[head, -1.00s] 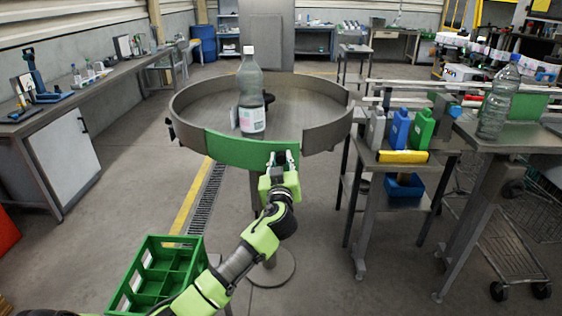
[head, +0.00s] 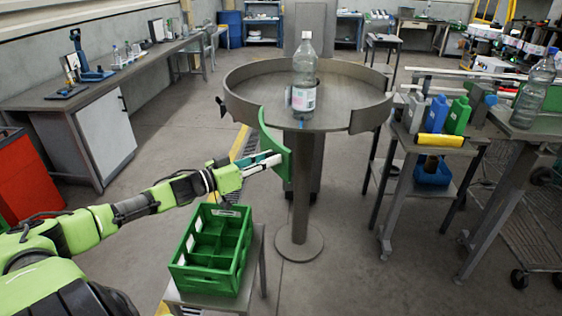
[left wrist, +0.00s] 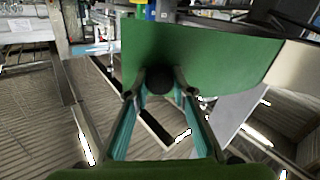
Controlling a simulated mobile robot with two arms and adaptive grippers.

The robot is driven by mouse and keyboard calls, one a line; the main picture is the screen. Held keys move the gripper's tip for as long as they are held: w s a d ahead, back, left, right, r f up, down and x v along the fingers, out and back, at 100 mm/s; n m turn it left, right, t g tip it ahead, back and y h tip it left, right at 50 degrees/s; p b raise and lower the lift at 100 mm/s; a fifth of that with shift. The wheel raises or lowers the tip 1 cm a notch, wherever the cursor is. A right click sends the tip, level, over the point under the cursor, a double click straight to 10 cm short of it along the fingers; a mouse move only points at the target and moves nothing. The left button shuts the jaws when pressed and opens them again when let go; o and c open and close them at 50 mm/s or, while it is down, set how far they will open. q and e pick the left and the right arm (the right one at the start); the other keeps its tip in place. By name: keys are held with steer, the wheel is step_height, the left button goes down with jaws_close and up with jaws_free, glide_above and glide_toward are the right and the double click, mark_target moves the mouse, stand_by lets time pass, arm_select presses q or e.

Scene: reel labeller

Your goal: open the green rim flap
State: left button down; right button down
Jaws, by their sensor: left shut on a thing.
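The green rim flap (head: 275,145) stands swung outward from the rim of the round grey table (head: 345,92), leaving a gap at the front of the rim. It hangs from the rim's left side of the gap. In the left wrist view the flap (left wrist: 205,48) fills the upper middle. My left gripper (head: 270,160) is shut on the flap's dark round knob, which shows between the fingertips (left wrist: 160,82). A clear bottle with a label (head: 304,75) stands upright on the table behind the gap. My right gripper is not in view.
A green divided crate (head: 212,250) stands on a low stand below my left arm. A side table with blue, green and grey jugs (head: 437,114) and a yellow roll (head: 440,140) is at the right. A red cabinet (head: 25,178) is at far left.

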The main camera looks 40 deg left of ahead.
arm_select(q)
steer(key=s+a+m+g+h+b, duration=0.1)
steer(key=s+a+m+h+b, duration=0.1)
steer(key=s+a+h+b, duration=0.1)
steer(key=shift+s+a+m+g+h+b, duration=0.35)
steer(key=shift+s+a+b, duration=0.3)
steer(key=shift+a, duration=0.4)
steer(key=shift+f, duration=0.1)
steer(key=c, duration=1.7)
jaws_free()
steer(key=shift+w, duration=0.1)
